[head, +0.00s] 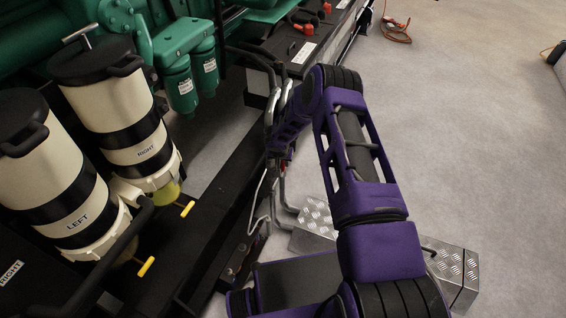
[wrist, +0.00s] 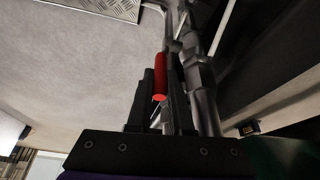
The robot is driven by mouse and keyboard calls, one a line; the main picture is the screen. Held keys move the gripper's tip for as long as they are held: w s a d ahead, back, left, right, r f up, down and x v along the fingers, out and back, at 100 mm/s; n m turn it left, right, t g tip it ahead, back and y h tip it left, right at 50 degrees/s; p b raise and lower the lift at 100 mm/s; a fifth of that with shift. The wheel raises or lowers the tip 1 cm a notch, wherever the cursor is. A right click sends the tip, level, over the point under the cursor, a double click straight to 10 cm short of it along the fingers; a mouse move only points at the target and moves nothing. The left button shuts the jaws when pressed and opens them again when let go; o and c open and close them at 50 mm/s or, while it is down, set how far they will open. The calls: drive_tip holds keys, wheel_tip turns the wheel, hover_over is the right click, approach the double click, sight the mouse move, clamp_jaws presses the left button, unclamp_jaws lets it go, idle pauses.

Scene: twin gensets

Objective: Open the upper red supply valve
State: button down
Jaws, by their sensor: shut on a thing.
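In the wrist view, a red valve handle (wrist: 161,77) lies between the two dark fingers of my gripper (wrist: 161,92), which is shut on it. The handle runs roughly along the fingers and beside grey metal pipes (wrist: 204,85). The valve body is not clear. In the head view only a small bit of red (head: 284,163) shows beside my purple arm and the pipes. My arm hides most of the valve and gripper there. I cannot tell from these frames whether this is the upper valve or how far its handle is turned.
The green engine (head: 190,40) is behind. A metal tread-plate step (head: 458,275) lies near my arm. Open grey floor (head: 460,130) is at the right.

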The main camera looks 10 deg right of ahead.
drive_tip(key=shift+a+f+b, duration=0.1)
drive_tip(key=shift+b, duration=0.35)
drive_tip(key=shift+s, duration=0.1)
drive_tip(key=c, duration=0.8)
unclamp_jaws()
drive_tip(key=v, duration=1.7)
drive_tip(key=shift+s+a, duration=0.15)
drive_tip(key=shift+s, duration=0.25)
drive_tip(key=shift+r, duration=0.25)
